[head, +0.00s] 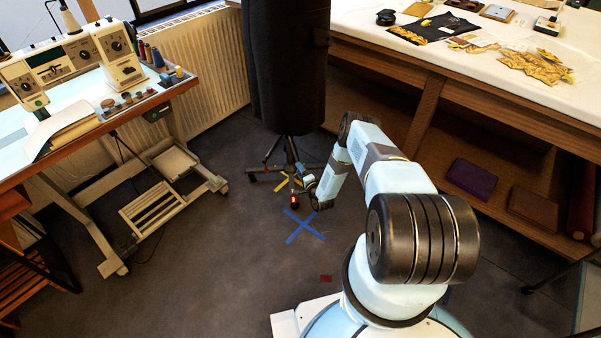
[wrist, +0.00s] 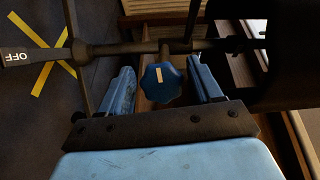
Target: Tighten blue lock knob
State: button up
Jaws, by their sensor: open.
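The blue lock knob (wrist: 152,90) is a lobed knob with a pale stripe on its face, near the middle of the wrist view. It sits on a dark pole (wrist: 115,48) that runs across that view. My gripper (wrist: 160,66) is open, with one blue finger on each side of the knob and a visible gap to both. Whether the knob is at the same depth as the fingertips is hard to tell. In the head view my gripper (head: 307,186) is low beside the stand of a dark dress form (head: 285,65); the knob cannot be made out there.
A grey tab marked OFF (wrist: 18,57) lies at the left of the wrist view, over yellow floor tape (wrist: 40,72). A blue tape cross (head: 304,227) marks the floor. A sewing table (head: 100,138) stands left, a white-topped costume table (head: 475,75) right.

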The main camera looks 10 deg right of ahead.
jog(key=shift+c, duration=0.2)
jog(key=c, duration=0.9)
jog(key=shift+n, duration=0.5)
jog(key=shift+d, duration=0.1)
jog(key=o, duration=0.9)
jog(key=shift+o, duration=0.2)
jog(key=shift+s, duration=0.1)
